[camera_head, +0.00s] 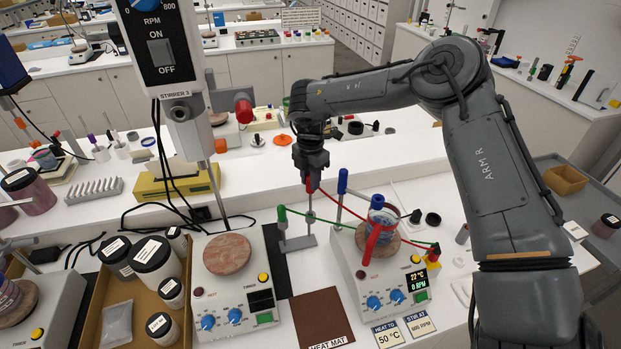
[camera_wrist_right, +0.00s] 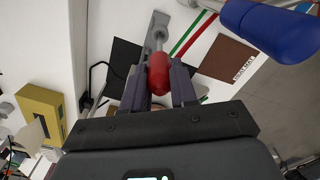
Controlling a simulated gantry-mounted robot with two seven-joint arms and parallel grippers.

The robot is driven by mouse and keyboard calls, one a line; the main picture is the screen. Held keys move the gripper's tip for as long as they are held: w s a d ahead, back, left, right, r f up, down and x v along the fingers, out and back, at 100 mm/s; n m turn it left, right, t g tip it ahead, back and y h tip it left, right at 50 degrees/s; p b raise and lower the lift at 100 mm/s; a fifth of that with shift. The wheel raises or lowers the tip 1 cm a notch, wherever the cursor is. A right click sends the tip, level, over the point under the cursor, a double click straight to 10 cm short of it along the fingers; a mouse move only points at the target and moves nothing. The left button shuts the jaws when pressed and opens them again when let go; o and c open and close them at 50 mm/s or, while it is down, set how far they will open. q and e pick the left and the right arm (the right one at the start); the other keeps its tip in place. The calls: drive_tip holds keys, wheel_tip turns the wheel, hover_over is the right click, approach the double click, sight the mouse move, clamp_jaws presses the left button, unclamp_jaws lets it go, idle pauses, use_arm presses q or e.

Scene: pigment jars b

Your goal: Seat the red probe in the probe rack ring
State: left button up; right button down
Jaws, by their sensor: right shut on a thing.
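My right gripper (camera_head: 310,174) is shut on the red handle of the red probe (camera_head: 308,187) and points down above the probe rack (camera_head: 298,243), a grey stand with a flat base. In the right wrist view the red probe (camera_wrist_right: 158,76) sits between the fingers, its thin metal shaft running toward the grey rack (camera_wrist_right: 160,22). The tip and ring overlap there, so I cannot tell whether the tip is inside the ring. A green-handled probe (camera_head: 281,214) stands at the rack's left. A blue-handled probe (camera_head: 342,181) stands to the right. My left gripper is out of view.
A hot plate (camera_head: 362,290) carries a beaker (camera_head: 383,217) right of the rack. Another hot plate (camera_head: 232,302) stands left. A brown heat mat (camera_head: 322,320) lies in front. Red and green cables cross near the rack. A yellow box (camera_head: 175,184) stands behind left.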

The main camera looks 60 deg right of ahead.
sight(310, 192)
drive_tip(key=shift+f+b, duration=0.6)
drive_tip(key=shift+f, duration=0.2)
drive_tip(key=shift+f+b, duration=0.75)
drive_tip(key=shift+f, duration=0.2)
drive_tip(key=shift+f+b, duration=0.7)
drive_tip(key=shift+f, duration=0.1)
drive_tip(key=shift+f+b, duration=0.75)
drive_tip(key=shift+f, duration=0.2)
drive_tip(key=shift+f+b, duration=1.05)
drive_tip(key=shift+f, duration=0.15)
drive_tip(key=c, duration=0.8)
unclamp_jaws()
